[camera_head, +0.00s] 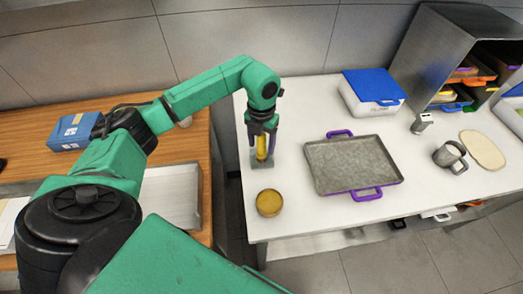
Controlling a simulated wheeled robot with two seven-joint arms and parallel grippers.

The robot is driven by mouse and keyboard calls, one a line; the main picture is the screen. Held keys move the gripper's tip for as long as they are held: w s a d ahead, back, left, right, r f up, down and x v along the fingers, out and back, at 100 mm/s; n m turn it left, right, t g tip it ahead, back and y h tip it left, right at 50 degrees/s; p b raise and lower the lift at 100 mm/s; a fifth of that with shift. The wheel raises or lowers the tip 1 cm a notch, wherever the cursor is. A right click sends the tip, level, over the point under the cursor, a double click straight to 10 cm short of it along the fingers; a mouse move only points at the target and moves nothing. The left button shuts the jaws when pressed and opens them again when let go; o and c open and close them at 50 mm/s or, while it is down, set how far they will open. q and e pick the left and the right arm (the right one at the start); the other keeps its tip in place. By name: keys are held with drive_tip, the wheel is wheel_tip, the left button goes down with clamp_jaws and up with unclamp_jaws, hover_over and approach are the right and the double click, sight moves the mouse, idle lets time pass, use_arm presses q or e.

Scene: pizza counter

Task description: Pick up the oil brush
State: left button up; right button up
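The oil brush (262,148) has a yellow handle and stands upright at a small grey base or holder (262,162) near the left edge of the white counter. My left gripper (262,143) points down over it, with its dark fingers on either side of the yellow handle. At this size I cannot tell whether the fingers touch the handle or leave a gap. The gripper hides the brush's upper part. A round bowl of yellow-brown oil or sauce (269,203) sits just in front of the brush. My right gripper is not in view.
A grey tray with purple handles (352,167) lies right of the brush. Behind it is a white box with a blue lid (372,88). A grey mug (449,156), flat dough (483,149) and a metal shelf (432,60) are farther right. A wooden table (60,110) is at left.

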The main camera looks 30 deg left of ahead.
use_arm(q)
clamp_jaws()
drive_tip(key=shift+r, duration=0.1)
drive_tip(key=shift+r, duration=0.25)
wheel_tip(320, 180, up, 8)
drive_tip(key=b, duration=0.2)
drive_tip(key=shift+w+f+b, duration=0.1)
drive_tip(key=shift+f+b, duration=0.05)
drive_tip(key=shift+b, duration=0.25)
wheel_tip(320, 180, up, 12)
drive_tip(key=p, duration=0.2)
drive_tip(key=shift+f+p, duration=0.15)
drive_tip(key=shift+p, duration=0.15)
